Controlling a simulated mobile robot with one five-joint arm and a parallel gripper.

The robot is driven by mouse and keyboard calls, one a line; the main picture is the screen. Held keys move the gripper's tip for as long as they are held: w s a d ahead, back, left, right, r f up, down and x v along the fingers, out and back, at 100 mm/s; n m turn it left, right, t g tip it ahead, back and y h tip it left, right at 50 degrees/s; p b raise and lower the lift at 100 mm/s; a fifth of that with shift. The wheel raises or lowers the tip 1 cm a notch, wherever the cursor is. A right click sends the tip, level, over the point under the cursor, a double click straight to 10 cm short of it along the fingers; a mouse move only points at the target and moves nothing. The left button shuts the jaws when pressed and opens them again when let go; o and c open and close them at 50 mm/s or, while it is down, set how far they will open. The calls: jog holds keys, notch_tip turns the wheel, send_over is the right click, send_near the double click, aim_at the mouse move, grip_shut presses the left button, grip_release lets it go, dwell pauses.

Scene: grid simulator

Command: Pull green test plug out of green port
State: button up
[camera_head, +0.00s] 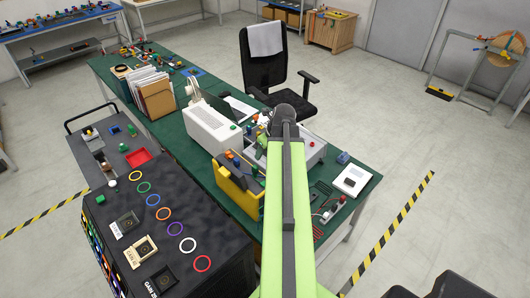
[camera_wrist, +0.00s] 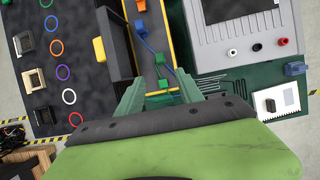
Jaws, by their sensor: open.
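In the wrist view, my gripper (camera_wrist: 158,90) is open, one finger on each side of a narrow yellow panel (camera_wrist: 176,32). A small green plug (camera_wrist: 163,84) shows between the fingers, near the lower end of the panel's visible part. I cannot tell whether either finger touches it. The green port is not clearly visible. In the head view, the yellow panel (camera_head: 238,190) stands on the green table, left of my arm; my gripper is not discernible there.
A grey instrument (camera_wrist: 217,45) with red, white and black sockets stands right of the panel. A black board with coloured rings (camera_wrist: 69,97) lies to the left. A white box (camera_head: 209,127) stands behind the panel on the green table (camera_head: 188,150). Open floor lies right of the table.

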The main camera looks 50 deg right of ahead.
aim_at(255, 166)
jog(key=b+x, duration=1.3)
jog(key=x, duration=0.2)
jog(key=shift+f, duration=0.4)
jog(key=shift+r, duration=0.1)
grip_shut()
jog(key=shift+r, duration=0.1)
jog(key=shift+r+p, duration=1.65)
jog(key=shift+r, duration=0.05)
notch_tip(255, 166, up, 6)
jog(key=p, duration=0.6)
